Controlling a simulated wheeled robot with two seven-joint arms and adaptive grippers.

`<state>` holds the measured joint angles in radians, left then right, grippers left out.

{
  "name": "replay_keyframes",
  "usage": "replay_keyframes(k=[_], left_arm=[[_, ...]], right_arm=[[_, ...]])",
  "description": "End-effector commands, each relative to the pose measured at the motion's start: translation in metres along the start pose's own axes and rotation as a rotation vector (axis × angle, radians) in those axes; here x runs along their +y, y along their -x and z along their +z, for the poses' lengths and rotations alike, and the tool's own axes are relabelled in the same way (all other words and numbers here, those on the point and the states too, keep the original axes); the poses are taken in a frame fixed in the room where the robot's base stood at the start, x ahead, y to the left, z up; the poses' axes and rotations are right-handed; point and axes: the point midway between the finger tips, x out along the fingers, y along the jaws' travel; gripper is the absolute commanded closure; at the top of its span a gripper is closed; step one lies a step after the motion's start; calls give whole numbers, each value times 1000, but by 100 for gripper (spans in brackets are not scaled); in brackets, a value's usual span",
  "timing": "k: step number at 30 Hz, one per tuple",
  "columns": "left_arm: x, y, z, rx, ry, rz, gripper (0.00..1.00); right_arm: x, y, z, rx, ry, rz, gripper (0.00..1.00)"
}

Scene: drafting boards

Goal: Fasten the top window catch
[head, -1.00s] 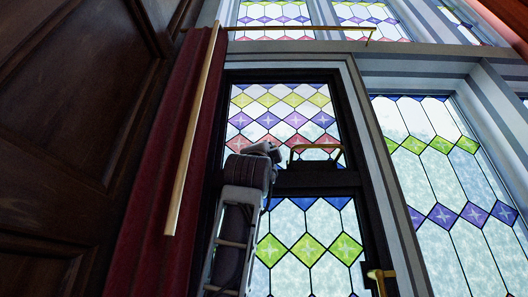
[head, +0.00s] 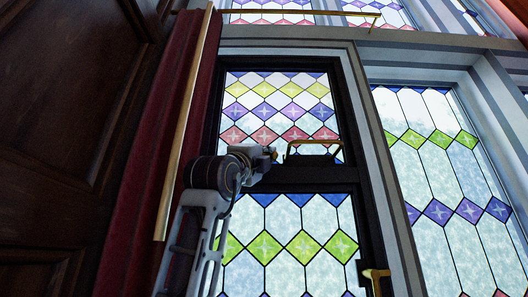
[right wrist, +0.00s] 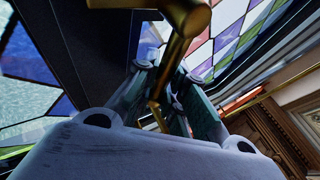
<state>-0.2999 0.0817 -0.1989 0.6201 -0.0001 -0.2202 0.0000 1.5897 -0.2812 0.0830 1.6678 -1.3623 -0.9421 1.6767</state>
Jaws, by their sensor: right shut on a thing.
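The top window (head: 280,100) has colored diamond panes in a dark frame. A brass bar-shaped catch (head: 318,156) sits at its bottom rail, above a lower dark-framed pane. My right gripper (head: 270,154) reaches up from below to the left end of this catch. In the right wrist view, the brass catch (right wrist: 180,45) runs down between the two fingers of the right gripper (right wrist: 163,80), which is shut on it. The finger contact is partly hidden by the dark fingers. My left gripper is not in view.
A brass rod (head: 183,130) slants in front of a red curtain (head: 140,170) on the left. A dark paneled wooden wall (head: 50,130) stands at far left. Another brass handle (head: 375,274) is at lower right. Leaded windows (head: 440,170) fill the right.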

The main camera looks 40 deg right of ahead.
Motion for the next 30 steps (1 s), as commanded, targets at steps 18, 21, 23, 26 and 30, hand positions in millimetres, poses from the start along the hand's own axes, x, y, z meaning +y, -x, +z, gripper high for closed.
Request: replay_keyframes(k=[18,21,23,26,30], left_arm=[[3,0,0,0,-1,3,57],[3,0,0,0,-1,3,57],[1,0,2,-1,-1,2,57],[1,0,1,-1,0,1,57],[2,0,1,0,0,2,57]], right_arm=[[4,0,-1,5,-5,9,78],[3,0,-1,5,-5,8,78],[2,0,-1,4,-5,7,78],[1,0,-1,4,-5,6,78],[-3,-2,0,5,-5,5,78]])
